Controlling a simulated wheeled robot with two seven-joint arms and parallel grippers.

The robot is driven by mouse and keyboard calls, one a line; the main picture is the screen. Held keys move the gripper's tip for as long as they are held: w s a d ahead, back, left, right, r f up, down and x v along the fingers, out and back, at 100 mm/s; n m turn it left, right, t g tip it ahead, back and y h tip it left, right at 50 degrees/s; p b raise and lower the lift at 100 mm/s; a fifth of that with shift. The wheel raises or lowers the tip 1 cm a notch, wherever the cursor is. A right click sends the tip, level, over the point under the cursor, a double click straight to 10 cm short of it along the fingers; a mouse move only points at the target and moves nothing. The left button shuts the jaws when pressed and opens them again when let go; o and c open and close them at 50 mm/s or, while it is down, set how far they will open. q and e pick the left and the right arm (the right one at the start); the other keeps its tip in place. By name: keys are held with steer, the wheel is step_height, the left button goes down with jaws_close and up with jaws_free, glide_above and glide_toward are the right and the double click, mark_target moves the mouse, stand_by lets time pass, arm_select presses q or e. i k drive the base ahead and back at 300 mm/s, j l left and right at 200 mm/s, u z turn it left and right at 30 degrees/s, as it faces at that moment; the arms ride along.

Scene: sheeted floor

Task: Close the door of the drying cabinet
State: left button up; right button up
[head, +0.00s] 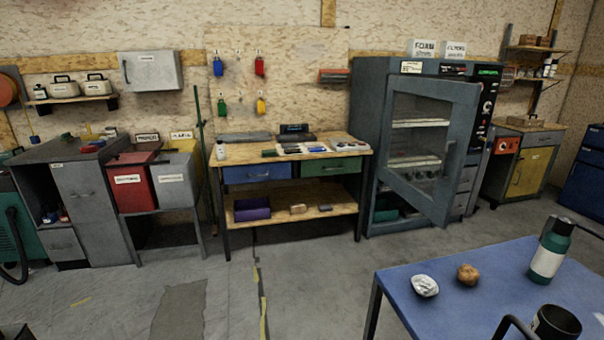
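The drying cabinet (365,105) is a tall dark grey-green unit against the back wall, right of centre. Its door (433,207) has a grey frame around a large glass pane and stands open, swung out toward me. A handle shows near the door's right edge. Pale shelves (420,123) show through the glass. A control panel with a green display (488,71) is on the cabinet's right side. Neither of my grippers is in view.
A blue table (437,298) stands at the front right with a green bottle (550,250), a dark mug (556,323), a brown roundish item (468,274) and a crumpled pale item (425,286). A wooden workbench (230,153) stands left of the cabinet. The floor before the cabinet is clear.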

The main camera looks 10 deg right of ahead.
mark_target(466, 96)
steer(key=i+z, duration=0.45)
steer(key=i+j+z, duration=0.3)
steer(key=i+z, duration=0.15)
steer(key=i+j+z, duration=0.45)
steer(key=i+j, duration=0.2)
steer(key=j, duration=0.15)
steer(key=i+j+z, duration=0.15)
steer(key=i+j, duration=0.3)
steer(key=j, duration=0.25)
